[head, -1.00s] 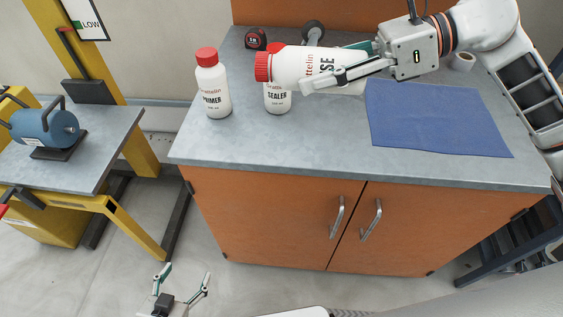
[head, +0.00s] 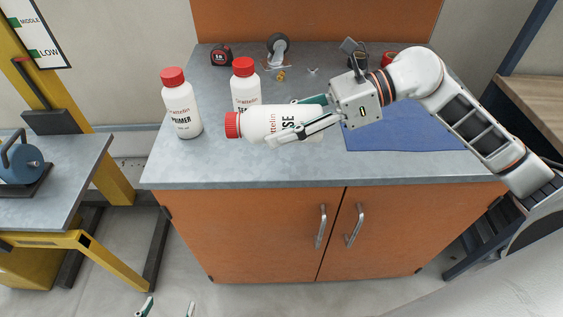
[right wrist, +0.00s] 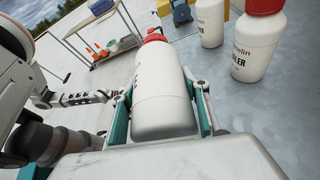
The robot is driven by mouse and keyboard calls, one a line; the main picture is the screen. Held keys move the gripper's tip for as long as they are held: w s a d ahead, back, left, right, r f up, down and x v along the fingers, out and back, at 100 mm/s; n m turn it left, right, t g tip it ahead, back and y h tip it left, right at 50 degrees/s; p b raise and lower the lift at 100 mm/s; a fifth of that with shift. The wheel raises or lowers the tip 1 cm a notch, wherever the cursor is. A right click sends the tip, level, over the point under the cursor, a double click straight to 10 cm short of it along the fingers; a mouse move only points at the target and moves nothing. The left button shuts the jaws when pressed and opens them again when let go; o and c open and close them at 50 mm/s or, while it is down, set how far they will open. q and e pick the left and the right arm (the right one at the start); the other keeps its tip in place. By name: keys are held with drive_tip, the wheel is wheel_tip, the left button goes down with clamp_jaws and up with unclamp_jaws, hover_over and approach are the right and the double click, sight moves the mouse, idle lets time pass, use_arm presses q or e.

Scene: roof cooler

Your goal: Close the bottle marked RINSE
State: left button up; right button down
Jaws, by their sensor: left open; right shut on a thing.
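The RINSE bottle (head: 262,123) is white with a red cap (head: 232,125). It lies on its side in the jaws of my right gripper (head: 315,118), cap pointing left in the head view. The cap sits on the bottle's neck; how tight it is I cannot tell. In the right wrist view the bottle (right wrist: 163,95) is between both fingers, its cap at the far end. My left gripper (head: 168,308) is open and empty, low at the bottom edge of the head view, only its fingertips showing.
The PRIMER bottle (head: 181,108) and the SEALER bottle (head: 245,86) stand capped on the grey counter (head: 220,165), SEALER close behind the held bottle. A blue mat (head: 410,135) lies right. A tape measure (head: 221,55) and small parts are at the back. The front left counter is clear.

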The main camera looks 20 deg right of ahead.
hover_over(282, 173)
wheel_tip(282, 173, down, 5)
drive_tip(key=shift+f, duration=0.15)
drive_tip(key=shift+w+f, duration=0.1)
drive_tip(key=shift+f, duration=0.3)
use_arm(q)
drive_tip(key=shift+a+f+b, duration=0.15)
drive_tip(key=shift+f+b, duration=0.2)
drive_tip(key=shift+b, duration=0.1)
use_arm(e)
drive_tip(key=shift+f, duration=2.1)
drive_tip(key=shift+f, duration=0.1)
